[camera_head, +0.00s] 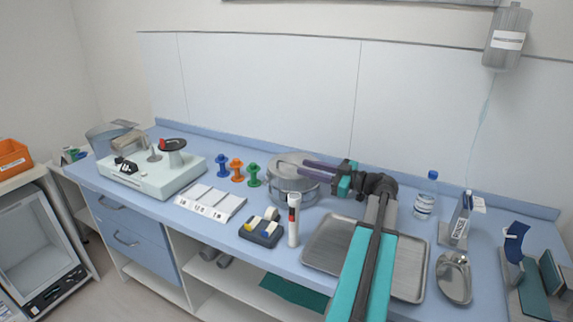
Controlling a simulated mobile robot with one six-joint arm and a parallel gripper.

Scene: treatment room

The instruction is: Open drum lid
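The drum (289,187) is a round, silver metal container on the blue counter near the wall panel. Its lid (281,159) appears to be on top, largely level. My gripper (306,166) reaches in from the right. Its dark purple fingers lie over the right part of the lid, pointing left. Whether they touch the lid or grip anything there, I cannot tell. The drum's right top edge is partly hidden by my gripper.
A metal tray (323,262) lies under my arm. A white-and-red tube (294,221) and a dark block holder (259,238) stand in front of the drum. Blue, orange and green spools (237,170) stand left. A bottle (426,196) stands right.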

